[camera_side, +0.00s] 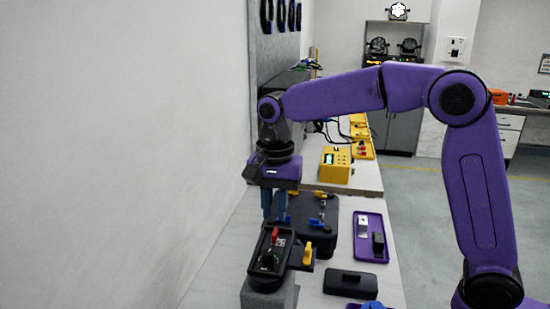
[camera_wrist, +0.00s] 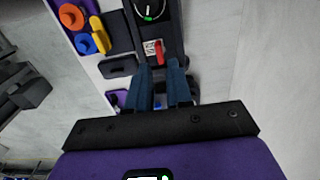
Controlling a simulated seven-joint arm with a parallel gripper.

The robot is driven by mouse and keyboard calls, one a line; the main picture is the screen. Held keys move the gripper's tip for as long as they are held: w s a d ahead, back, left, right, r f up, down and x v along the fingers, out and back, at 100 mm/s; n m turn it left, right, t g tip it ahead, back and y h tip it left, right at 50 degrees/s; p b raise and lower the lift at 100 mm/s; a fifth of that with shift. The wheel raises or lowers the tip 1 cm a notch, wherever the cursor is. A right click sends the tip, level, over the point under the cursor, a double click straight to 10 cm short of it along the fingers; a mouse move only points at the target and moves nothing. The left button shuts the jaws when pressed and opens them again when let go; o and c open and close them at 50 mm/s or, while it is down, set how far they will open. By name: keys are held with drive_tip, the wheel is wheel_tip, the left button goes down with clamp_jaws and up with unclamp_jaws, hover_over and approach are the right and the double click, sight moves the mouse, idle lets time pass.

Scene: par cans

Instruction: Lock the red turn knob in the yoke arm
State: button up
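The red turn knob (camera_side: 276,235) is a small upright red lever on the black yoke arm (camera_side: 256,251). In the wrist view the red knob (camera_wrist: 159,50) shows just past the fingertips, next to a small pale label. The black yoke arm (camera_wrist: 172,32) also carries a round dial with a green mark (camera_wrist: 150,8). My gripper (camera_side: 274,219) points down beside and a little behind the red knob. In the wrist view my gripper (camera_wrist: 160,65) has its two blue fingers apart, with nothing visible between them. Contact with the knob cannot be told.
A yellow knob (camera_side: 307,254) stands right of the yoke arm. A black base (camera_side: 318,238) with small yellow and blue parts lies behind. A purple tray (camera_side: 371,220) and a black block (camera_side: 349,283) are to the right. A wall rises on the left.

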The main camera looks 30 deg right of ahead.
wheel_tip(320, 180, up, 13)
drive_tip(key=shift+f, duration=0.2)
idle(0.3)
idle(0.3)
drive_tip(key=s+d+f+n, duration=0.6)
drive_tip(key=s+n, duration=0.1)
drive_tip(key=s, duration=0.3)
drive_tip(key=s+d+f+n, duration=0.6)
drive_tip(key=s+n, duration=0.1)
drive_tip(key=s, duration=0.3)
drive_tip(key=s+d+f+n, duration=0.5)
drive_tip(key=s+f+n, duration=0.2)
drive_tip(key=s, duration=0.3)
drive_tip(key=shift+d+n, duration=0.4)
drive_tip(key=shift+r, duration=0.1)
